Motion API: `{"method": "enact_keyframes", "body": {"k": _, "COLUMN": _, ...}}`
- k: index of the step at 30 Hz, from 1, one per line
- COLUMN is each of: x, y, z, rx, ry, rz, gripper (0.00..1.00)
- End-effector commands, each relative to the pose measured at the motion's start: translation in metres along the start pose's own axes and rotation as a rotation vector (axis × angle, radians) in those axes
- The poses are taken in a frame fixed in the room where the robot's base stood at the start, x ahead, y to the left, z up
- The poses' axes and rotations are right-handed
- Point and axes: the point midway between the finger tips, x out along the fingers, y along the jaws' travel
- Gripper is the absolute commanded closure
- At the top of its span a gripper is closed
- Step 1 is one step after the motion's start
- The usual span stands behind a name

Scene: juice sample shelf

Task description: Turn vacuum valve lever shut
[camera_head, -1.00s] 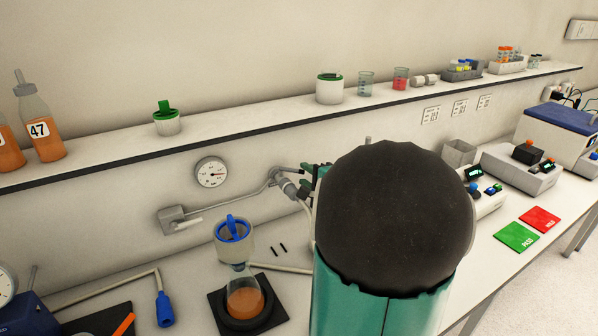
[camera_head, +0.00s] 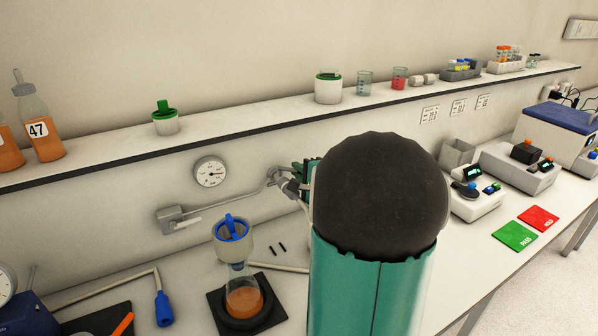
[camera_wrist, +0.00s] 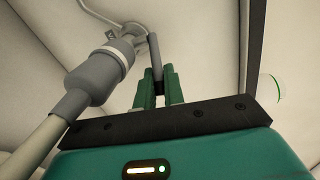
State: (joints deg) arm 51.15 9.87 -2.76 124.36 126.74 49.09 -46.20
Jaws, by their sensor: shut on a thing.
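The grey vacuum valve (camera_head: 287,184) sits on the pipe at the wall, right of the round gauge (camera_head: 210,172). It also shows large in the wrist view (camera_wrist: 98,72), with a hose at its lower end. Its slim grey lever (camera_wrist: 154,48) stands up between the fingertips of my gripper (camera_wrist: 158,82). The gripper is shut on the lever, and the valve body lies to the left of the fingers. In the head view, my dark, rounded arm link hides most of the gripper, and only part of its green fingers shows beside the valve.
A filter funnel (camera_head: 233,240) on a flask with orange liquid (camera_head: 243,298) stands below the valve. A shelf (camera_head: 250,121) with jars and beakers runs above. Instruments and green and red pads (camera_head: 516,236) are at the right.

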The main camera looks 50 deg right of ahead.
Motion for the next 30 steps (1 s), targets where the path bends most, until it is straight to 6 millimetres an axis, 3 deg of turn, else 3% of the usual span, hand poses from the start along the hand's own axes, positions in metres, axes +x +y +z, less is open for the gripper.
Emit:
{"method": "enact_keyframes", "body": {"k": 13, "x": 0.011, "y": -0.004, "z": -0.009, "rx": -0.034, "ry": -0.225, "rz": 0.028, "gripper": 1.00}}
{"method": "enact_keyframes", "body": {"k": 24, "x": 0.011, "y": -0.004, "z": -0.009, "rx": -0.037, "ry": -0.255, "rz": 0.035, "gripper": 1.00}}
{"method": "enact_keyframes", "body": {"k": 25, "x": 0.011, "y": -0.004, "z": -0.008, "rx": -0.037, "ry": -0.255, "rz": 0.035, "gripper": 0.88}}
{"method": "enact_keyframes", "body": {"k": 28, "x": 0.011, "y": -0.004, "z": -0.008, "rx": -0.036, "ry": -0.255, "rz": 0.035, "gripper": 0.68}}
{"method": "enact_keyframes", "body": {"k": 30, "x": 0.011, "y": -0.003, "z": -0.008, "rx": -0.036, "ry": -0.255, "rz": 0.035, "gripper": 0.68}}
